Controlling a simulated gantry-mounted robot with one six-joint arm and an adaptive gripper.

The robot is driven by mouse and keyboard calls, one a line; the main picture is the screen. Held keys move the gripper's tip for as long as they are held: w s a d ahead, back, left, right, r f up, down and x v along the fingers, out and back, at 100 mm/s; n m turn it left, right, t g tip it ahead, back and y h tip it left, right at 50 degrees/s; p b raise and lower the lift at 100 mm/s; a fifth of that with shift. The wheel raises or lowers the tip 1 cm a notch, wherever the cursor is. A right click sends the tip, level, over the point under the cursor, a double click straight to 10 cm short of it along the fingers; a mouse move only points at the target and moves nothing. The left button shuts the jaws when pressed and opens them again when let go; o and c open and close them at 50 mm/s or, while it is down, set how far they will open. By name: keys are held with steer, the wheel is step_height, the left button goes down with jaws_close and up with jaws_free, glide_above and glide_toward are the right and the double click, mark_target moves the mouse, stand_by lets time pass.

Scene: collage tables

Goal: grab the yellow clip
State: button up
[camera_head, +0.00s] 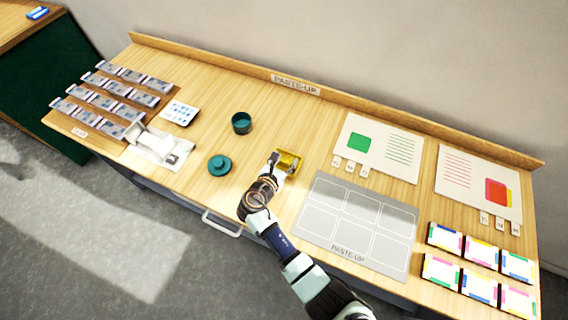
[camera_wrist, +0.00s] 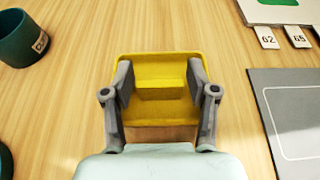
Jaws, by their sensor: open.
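The yellow clip (camera_head: 289,160) lies on the wooden table near its middle. In the wrist view the yellow clip (camera_wrist: 160,72) shows as a broad yellow piece with a raised block in its centre. My gripper (camera_head: 277,163) is at the clip in the head view. In the wrist view my gripper (camera_wrist: 160,82) is open, with one grey finger on each side of the raised block. I cannot tell whether the fingers touch it. The clip's near edge shows between the fingers.
A dark green cup (camera_head: 241,123) and a green lid (camera_head: 219,165) stand to the left. A grey paste-up mat (camera_head: 357,225) lies to the right, with white sheets (camera_head: 377,148) behind it. Bare wood surrounds the clip.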

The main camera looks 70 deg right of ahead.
steer(key=c, duration=0.6)
